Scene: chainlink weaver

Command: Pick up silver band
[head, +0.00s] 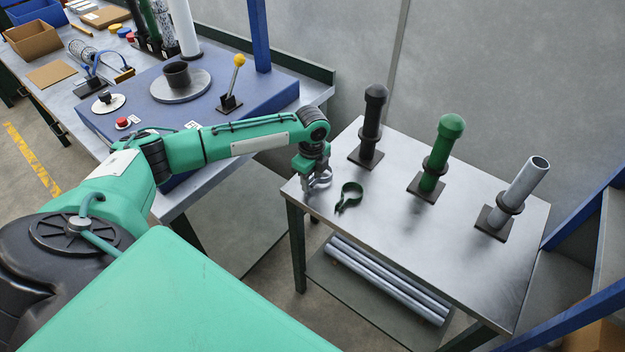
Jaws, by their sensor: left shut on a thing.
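My left gripper (315,178) is at the near left corner of the small metal table, pointing down. It is shut on the silver band (322,183), a small pale metal ring that shows only partly between and beside the fingers. I cannot tell whether the band touches the tabletop. A dark green band (350,195) lies on the table just right of the gripper, apart from it. My right gripper is not in view.
A black post (372,120), a green post (441,150) and a silver post (522,185) stand on the small table (440,235), each with a dark collar. The table's front is clear. A workbench (255,95) with a lever and a black cup stands left.

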